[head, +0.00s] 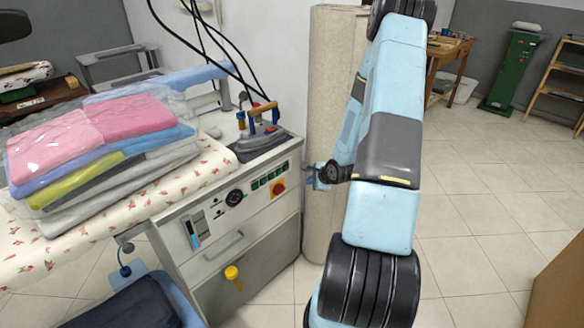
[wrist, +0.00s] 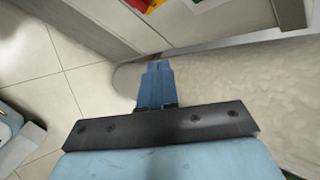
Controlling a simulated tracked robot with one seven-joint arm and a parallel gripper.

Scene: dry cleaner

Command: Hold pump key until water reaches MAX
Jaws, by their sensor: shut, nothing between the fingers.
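The cabinet's front panel (head: 215,213) faces me in the head view. It has a row of several dark green keys (head: 268,177); their labels are too small to read, so I cannot tell which is the pump key. A narrow water gauge (head: 193,230) sits at the panel's left, with blue in it; the MAX mark is not legible. My gripper (head: 309,173) is just right of the panel's right edge, partly hidden by my arm. In the wrist view my gripper (wrist: 157,66) is shut and empty, apart from the keys, with the cabinet's lower edge above it.
A red-and-yellow knob (head: 278,188) and a round dial (head: 234,197) share the panel. A yellow valve (head: 232,273) hangs below. An iron (head: 262,137) rests on top. Wrapped laundry (head: 95,150) lies on the floral board. A beige roll (head: 333,90) stands close behind my gripper.

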